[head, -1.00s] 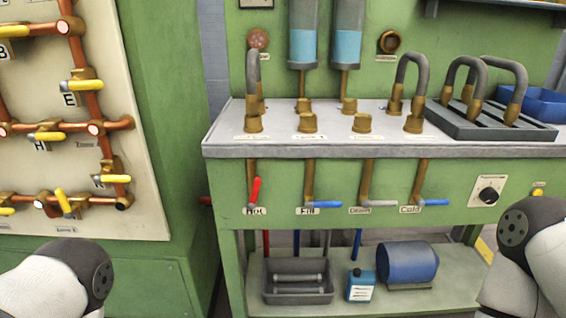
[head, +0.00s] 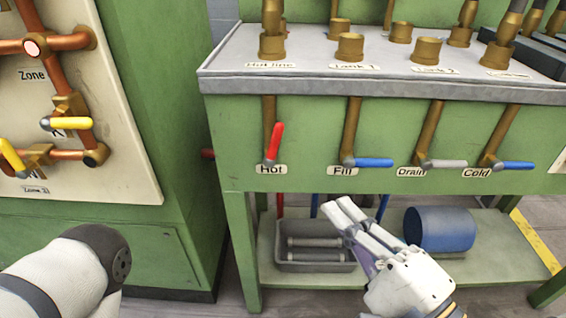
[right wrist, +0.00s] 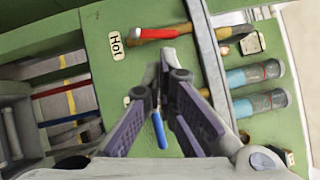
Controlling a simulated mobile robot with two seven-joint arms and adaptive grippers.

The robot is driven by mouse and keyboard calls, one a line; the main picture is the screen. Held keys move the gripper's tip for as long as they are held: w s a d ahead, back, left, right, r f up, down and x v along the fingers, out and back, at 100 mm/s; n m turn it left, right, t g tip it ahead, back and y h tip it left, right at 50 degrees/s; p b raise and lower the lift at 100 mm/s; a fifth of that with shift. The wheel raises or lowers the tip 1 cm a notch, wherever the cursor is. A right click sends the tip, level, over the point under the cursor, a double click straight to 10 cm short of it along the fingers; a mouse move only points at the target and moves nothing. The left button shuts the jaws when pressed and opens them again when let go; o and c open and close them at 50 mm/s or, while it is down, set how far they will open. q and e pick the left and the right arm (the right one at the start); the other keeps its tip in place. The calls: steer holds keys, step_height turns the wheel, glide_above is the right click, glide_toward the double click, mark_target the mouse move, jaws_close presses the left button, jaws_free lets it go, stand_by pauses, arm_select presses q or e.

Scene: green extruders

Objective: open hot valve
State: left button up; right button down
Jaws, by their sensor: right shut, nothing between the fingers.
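The hot valve is a red lever (head: 273,143) on the front of the green bench, above the "Hot" label (head: 272,169). It points up and leans slightly right along its copper pipe. My right gripper (head: 342,208) is shut and empty, in front of the bench, below and to the right of the red lever and apart from it. In the right wrist view the red lever (right wrist: 158,33) lies beyond the fingertips (right wrist: 165,78), near the top. The blue Fill lever (right wrist: 159,130) shows between the fingers there. My left gripper is out of view.
A grey tray (head: 315,265) and blue tank (head: 440,229) sit on the lower shelf. A pipe panel (head: 120,180) stands at left.

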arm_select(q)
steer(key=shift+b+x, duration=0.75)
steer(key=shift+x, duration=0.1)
arm_select(e)
glide_toward(278, 137)
steer(key=x, duration=0.7)
steer(key=shift+d+f, duration=0.1)
steer(key=shift+f, duration=0.15)
steer(key=shift+r+p, duration=0.25)
steer(key=shift+p, duration=0.15)
arm_select(q)
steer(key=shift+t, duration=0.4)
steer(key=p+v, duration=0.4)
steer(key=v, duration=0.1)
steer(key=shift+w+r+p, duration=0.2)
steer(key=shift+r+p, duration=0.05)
steer(key=shift+p, duration=0.15)
arm_select(e)
steer(key=a+n+g, duration=0.1)
steer(key=n, duration=0.1)
steer(key=shift+a+r+n+h, duration=0.1)
steer(key=shift+a+n+h, duration=0.1)
steer(key=shift+n+h, duration=0.15)
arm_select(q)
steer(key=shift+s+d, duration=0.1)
